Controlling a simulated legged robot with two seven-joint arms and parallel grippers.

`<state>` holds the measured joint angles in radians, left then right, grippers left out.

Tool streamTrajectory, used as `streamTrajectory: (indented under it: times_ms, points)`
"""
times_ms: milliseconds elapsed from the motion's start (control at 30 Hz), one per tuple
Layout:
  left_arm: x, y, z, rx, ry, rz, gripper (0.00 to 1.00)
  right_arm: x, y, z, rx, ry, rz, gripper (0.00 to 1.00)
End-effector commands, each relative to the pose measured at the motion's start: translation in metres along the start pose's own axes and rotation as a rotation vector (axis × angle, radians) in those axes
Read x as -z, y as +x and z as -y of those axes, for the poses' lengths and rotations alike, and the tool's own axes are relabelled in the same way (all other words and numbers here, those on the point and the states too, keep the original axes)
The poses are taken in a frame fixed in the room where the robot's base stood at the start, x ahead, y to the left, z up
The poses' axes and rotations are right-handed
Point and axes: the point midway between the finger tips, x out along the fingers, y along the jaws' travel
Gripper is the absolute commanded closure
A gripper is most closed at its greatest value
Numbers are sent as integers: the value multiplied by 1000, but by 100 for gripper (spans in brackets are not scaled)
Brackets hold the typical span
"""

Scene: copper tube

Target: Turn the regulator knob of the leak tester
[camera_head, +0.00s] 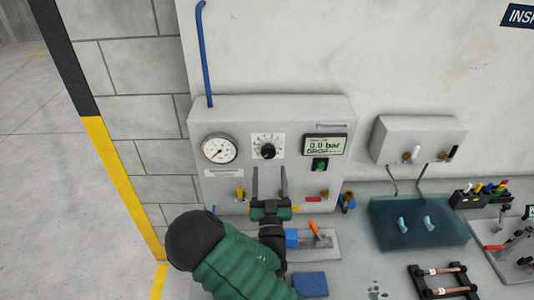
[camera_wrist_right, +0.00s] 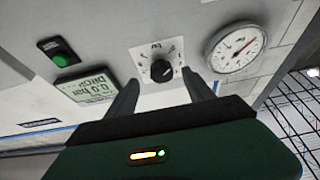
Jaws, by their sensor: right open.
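The leak tester (camera_head: 228,118) is a light grey box on the wall. Its black regulator knob (camera_head: 268,151) sits on a white dial plate between a round gauge (camera_head: 220,149) and a display (camera_head: 324,145) reading 0.0 bar. My right gripper (camera_head: 270,170) is open and empty just below the knob, its two fingers pointing up at it. In the right wrist view the knob (camera_wrist_right: 161,71) shows between the open fingertips (camera_wrist_right: 163,85), ahead of them; I see no contact. The gauge (camera_wrist_right: 236,49) and display (camera_wrist_right: 88,88) flank it there. My left gripper is not in view.
A green button (camera_head: 320,164) is below the display. A yellow valve (camera_head: 240,193) and a brass-and-blue fitting (camera_head: 347,199) are low on the tester. A second grey box (camera_head: 420,135), a teal mat (camera_head: 385,235) and a black rack (camera_head: 462,200) are to the right.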

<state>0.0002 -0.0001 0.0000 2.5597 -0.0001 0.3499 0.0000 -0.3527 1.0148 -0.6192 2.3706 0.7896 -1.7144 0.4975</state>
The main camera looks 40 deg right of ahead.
Motion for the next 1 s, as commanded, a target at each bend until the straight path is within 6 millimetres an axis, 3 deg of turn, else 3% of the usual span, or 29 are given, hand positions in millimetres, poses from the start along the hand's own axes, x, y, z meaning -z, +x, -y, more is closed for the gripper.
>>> streamTrajectory:
  times_ms: [100,233,600,1000]
  points:
    - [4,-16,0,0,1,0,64,8,28,3,1,-1,-5,39]
    - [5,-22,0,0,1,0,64,8,47,6,2,-4,-6,39]
    - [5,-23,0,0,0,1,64,3,59,5,2,-3,-3,39]
    - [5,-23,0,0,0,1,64,3,59,4,-1,-4,-2,90]
